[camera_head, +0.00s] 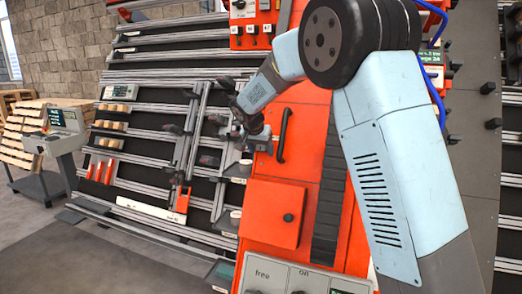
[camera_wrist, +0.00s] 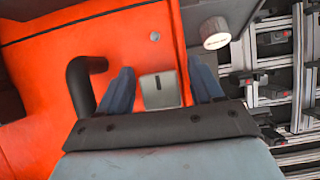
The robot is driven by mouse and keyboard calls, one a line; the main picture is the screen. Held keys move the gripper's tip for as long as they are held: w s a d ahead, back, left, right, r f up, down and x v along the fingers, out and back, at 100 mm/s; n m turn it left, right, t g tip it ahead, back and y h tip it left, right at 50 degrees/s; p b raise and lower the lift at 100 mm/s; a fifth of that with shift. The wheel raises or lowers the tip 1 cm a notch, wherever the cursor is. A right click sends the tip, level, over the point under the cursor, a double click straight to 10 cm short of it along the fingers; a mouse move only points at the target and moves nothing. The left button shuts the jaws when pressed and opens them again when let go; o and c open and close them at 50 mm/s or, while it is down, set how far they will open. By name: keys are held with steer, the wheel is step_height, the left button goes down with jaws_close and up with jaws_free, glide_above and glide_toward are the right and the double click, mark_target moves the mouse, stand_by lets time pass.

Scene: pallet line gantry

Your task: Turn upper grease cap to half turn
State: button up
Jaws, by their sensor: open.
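My gripper (camera_head: 254,138) is in front of the orange cabinet, left of its black handle. In the wrist view my gripper (camera_wrist: 160,64) is open, its two blue fingers apart with nothing held. A grey square piece with a dark slot (camera_wrist: 161,91) shows between the fingers. A round pale cap (camera_wrist: 215,33) with small markings lies beyond the right fingertip, apart from it. In the head view a pale cap (camera_head: 245,167) sits at the cabinet's left side below my gripper, and a second one (camera_head: 236,215) sits lower. I cannot read how far either cap is turned.
The black handle (camera_head: 282,135) stands out from the orange cabinet (camera_head: 292,190), close to the left finger in the wrist view (camera_wrist: 82,85). A rack of rails (camera_head: 150,130) fills the left. A grey stand (camera_head: 60,140) and open floor lie farther left.

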steer(key=shift+r, duration=0.15)
steer(key=v, duration=1.3)
steer(key=shift+s+r, duration=0.15)
steer(key=shift+s, duration=0.05)
